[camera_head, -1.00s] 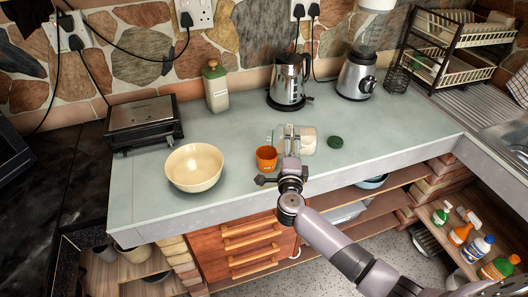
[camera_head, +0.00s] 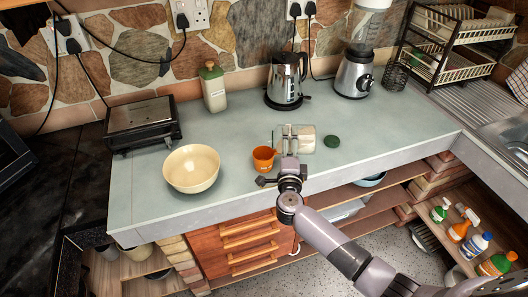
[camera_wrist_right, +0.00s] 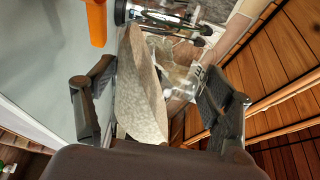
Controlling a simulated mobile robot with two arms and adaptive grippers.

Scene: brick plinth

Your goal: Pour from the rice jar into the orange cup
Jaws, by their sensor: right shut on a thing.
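The rice jar (camera_head: 306,139) is clear glass with pale rice inside. It lies tipped over in my right gripper (camera_head: 290,143), just right of the orange cup (camera_head: 264,159). The cup stands upright on the counter; its contents are too small to tell. In the right wrist view the jar's rice (camera_wrist_right: 140,95) slopes between the two fingers (camera_wrist_right: 155,108), and part of the orange cup (camera_wrist_right: 97,22) shows at the top. The gripper hides part of the jar in the head view. My left gripper is not in view.
A green lid (camera_head: 332,141) lies right of the jar. A cream bowl (camera_head: 191,168) stands left of the cup. A toaster (camera_head: 142,122), green-lidded canister (camera_head: 214,88), kettle (camera_head: 287,80) and blender (camera_head: 355,74) stand along the back. The counter right of the lid is clear.

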